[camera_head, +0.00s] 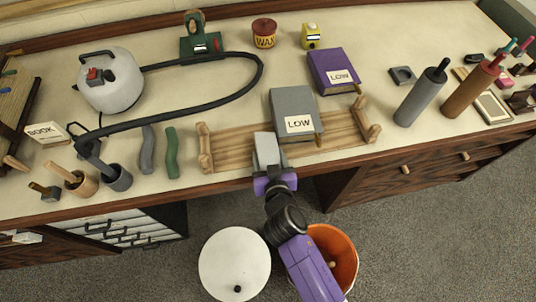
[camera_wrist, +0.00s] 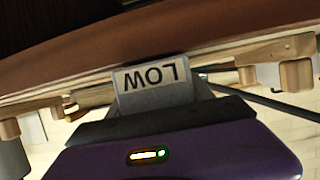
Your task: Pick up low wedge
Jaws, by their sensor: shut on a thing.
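The low wedge (camera_head: 290,103) is a grey block with a white LOW label near its front edge. In the head view it overlaps the middle of the wooden rack; I cannot tell whether it rests there or is slightly lifted. My gripper (camera_head: 268,152) is at its front left, shut on it. The exact contact of the jaws is hidden. In the wrist view the wedge (camera_wrist: 156,98) is right in front of the gripper, with its label upside down. A purple block (camera_head: 327,62), also labelled LOW, lies behind it to the right.
The wooden rack (camera_head: 228,152) runs along the desk's front edge. A black hose (camera_head: 215,117) curves across the left from a white canister (camera_head: 113,85). An orange bucket (camera_head: 343,252) stands on the floor.

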